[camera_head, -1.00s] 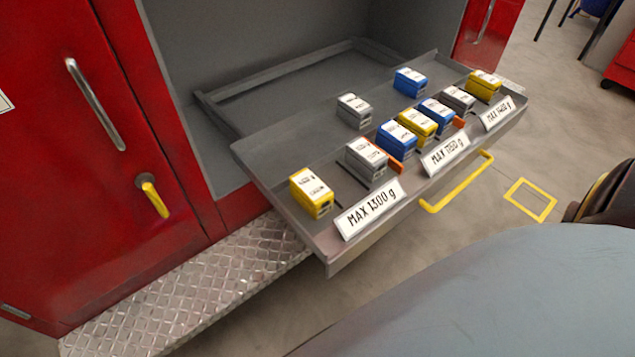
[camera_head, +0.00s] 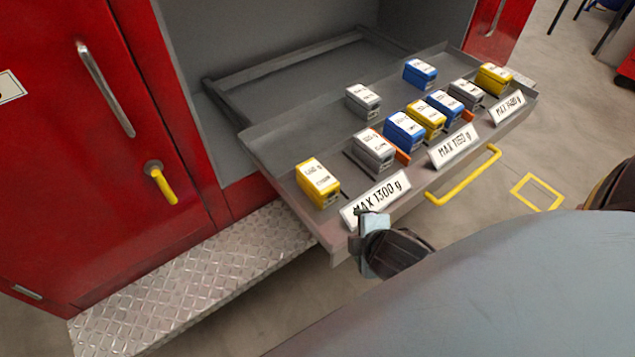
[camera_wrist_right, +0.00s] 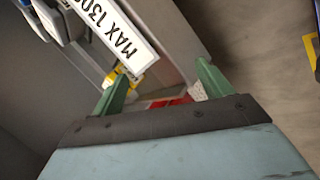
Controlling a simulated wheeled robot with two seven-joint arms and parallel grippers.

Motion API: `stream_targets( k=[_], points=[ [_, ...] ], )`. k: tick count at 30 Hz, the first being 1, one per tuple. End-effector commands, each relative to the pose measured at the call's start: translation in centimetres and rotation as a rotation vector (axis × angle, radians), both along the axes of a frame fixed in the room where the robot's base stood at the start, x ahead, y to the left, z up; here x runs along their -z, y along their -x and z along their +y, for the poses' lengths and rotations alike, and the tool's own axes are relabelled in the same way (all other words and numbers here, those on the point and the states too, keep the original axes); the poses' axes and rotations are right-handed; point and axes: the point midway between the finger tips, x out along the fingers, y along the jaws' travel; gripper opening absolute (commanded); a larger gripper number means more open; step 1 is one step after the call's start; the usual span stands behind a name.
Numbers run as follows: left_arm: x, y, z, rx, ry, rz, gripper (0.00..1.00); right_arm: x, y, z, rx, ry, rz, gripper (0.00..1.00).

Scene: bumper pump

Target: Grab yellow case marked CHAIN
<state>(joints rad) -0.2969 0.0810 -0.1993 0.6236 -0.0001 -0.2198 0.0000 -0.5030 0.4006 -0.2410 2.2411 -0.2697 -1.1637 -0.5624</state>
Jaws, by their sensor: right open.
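Three yellow cases sit on the pulled-out grey drawer (camera_head: 290,140): one at the near left (camera_head: 318,183), one mid-row (camera_head: 427,118) and one at the far right (camera_head: 494,78). Their small labels are too small to read, so I cannot tell which says CHAIN. My right gripper (camera_head: 372,238) is outside the drawer's front edge, by the MAX 1300 g sign (camera_head: 376,200), apart from the cases. In the right wrist view my right gripper (camera_wrist_right: 160,86) is open and empty, with a partly hidden yellow patch (camera_wrist_right: 122,76) near one fingertip. My left gripper is not in view.
Grey cases (camera_head: 374,150) and blue cases (camera_head: 404,131) stand close between the yellow ones. MAX 1150 g (camera_head: 453,147) and MAX 1400 g (camera_head: 507,107) signs line the front edge. A yellow handle (camera_head: 463,177) sticks out below. A red cabinet door (camera_head: 80,150) stands left.

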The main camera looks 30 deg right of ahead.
Motion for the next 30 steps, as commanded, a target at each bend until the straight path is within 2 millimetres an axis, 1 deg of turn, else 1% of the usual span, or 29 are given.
stream_targets(
  k=[1,5,8,9,12,15,18,22,30],
  points=[
    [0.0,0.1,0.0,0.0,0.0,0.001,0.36,-0.4,-0.9,-0.7,-0.106,0.1,-0.024,0.78],
    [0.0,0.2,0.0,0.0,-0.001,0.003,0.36,-1.9,-3.2,-1.9,-0.426,0.414,-0.088,0.78],
    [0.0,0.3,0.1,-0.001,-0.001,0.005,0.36,-3.2,-4.8,-2.5,-0.71,0.714,-0.131,0.78],
    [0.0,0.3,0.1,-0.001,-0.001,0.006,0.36,-3.6,-5.4,-2.6,-0.825,0.839,-0.146,0.78],
    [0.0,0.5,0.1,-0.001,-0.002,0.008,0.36,-4.6,-6.3,-2.5,-1.078,1.128,-0.174,0.78],
    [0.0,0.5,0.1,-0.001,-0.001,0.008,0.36,-5.0,-6.6,-2.4,-1.25,1.333,-0.189,0.78],
    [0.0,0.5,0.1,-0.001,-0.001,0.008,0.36,-5.2,-6.8,-2.2,-1.346,1.454,-0.198,0.78],
    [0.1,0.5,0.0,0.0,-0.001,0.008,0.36,-4.8,-7.7,-2.1,-1.383,1.504,-0.201,0.78],
    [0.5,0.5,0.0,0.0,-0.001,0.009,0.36,-3.1,-11.9,-1.8,-1.378,1.501,-0.2,0.78]
  ],
)
